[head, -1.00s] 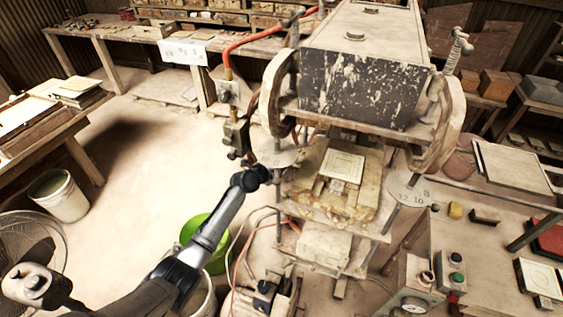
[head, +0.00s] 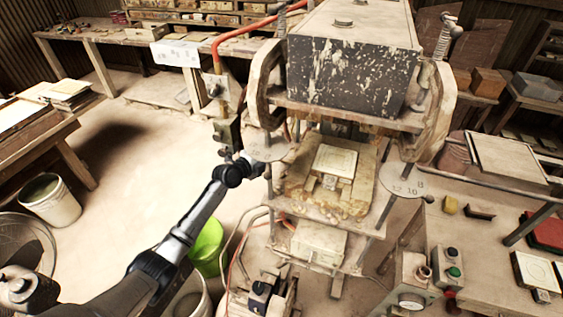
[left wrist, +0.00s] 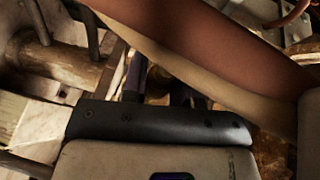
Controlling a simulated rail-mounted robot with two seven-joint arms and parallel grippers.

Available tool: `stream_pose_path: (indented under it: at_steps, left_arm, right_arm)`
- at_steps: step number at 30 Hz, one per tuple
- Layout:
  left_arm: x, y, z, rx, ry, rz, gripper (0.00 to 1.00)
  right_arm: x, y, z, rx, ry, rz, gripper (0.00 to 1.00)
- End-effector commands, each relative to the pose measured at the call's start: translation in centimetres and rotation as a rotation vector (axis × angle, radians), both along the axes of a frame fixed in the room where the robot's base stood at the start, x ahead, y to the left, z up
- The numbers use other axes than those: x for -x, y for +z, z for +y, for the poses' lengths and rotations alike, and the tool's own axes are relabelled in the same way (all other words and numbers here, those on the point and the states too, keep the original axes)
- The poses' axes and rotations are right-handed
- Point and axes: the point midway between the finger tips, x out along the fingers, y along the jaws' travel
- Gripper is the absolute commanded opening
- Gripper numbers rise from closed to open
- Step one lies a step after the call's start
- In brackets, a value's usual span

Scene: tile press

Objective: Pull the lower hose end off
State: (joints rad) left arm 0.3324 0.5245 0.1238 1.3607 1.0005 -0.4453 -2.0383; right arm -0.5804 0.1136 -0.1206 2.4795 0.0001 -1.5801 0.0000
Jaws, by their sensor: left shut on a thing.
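The orange-red hose (head: 214,50) comes down from the press top to a valve fitting (head: 216,88) at the press's left side. A dark brass valve body (head: 226,132) sits below it. My left gripper (head: 247,165) is just below and right of that body, shut, with its fingers mostly hidden by my wrist. In the left wrist view, a wide reddish-brown band (left wrist: 215,45), seemingly hose, crosses close to the camera. The dark fingers (left wrist: 158,85) reach up behind it. The grasped lower hose end is hidden. My right gripper is not in view.
The press (head: 350,75) stands right of my left gripper, its lower plate (head: 285,190) close by. A green bucket (head: 208,245) is below my forearm. A control box (head: 430,270) stands at lower right.

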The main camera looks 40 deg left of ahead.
Motion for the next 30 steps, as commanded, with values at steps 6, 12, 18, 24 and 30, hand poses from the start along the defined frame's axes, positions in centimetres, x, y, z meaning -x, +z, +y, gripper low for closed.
stream_pose_path:
  at_steps: [6, 12, 18, 24, 30]
  left_arm:
    - [0.42, -0.17, 0.66, 0.001, 0.007, 0.007, 0.0]
    - [0.41, -0.16, 0.69, 0.001, 0.007, 0.007, 0.33]
    - [0.36, -0.08, 0.59, 0.0, 0.006, 0.004, 0.52]
    - [0.34, -0.04, 0.53, 0.0, 0.005, 0.003, 0.53]
    - [1.25, 0.01, 0.56, -0.001, 0.005, 0.004, 0.53]
  right_arm:
    - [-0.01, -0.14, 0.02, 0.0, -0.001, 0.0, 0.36]
    - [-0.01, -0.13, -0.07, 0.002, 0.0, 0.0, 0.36]
    - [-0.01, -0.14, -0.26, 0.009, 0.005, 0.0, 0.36]
    - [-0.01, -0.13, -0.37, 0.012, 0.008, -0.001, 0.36]
    - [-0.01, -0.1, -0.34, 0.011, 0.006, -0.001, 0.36]
